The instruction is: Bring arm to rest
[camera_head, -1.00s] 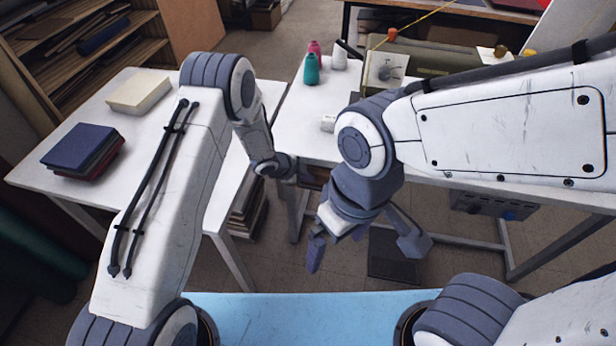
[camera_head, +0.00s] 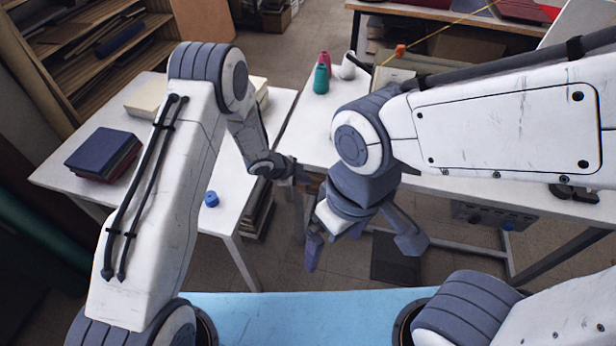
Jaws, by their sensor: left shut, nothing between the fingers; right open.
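My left arm comes in from the left and reaches up and over. Its gripper (camera_head: 302,179) is small in the picture, shut and empty, at the gap between the two white tables. My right arm comes in from the right and bends down at its wrist. My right gripper (camera_head: 358,246) hangs open with its fingers wide apart, empty, over the floor in front of the right-hand table. Part of the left gripper lies close to the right wrist in the picture, so its fingertips are hard to make out.
The left table (camera_head: 63,178) holds a stack of dark covers (camera_head: 102,152), a cream block (camera_head: 146,108) and a small blue object (camera_head: 211,199). The right table (camera_head: 303,127) carries a teal spool (camera_head: 321,80), a pink spool (camera_head: 324,60) and a white spool (camera_head: 348,67). Bare floor (camera_head: 335,268) lies below.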

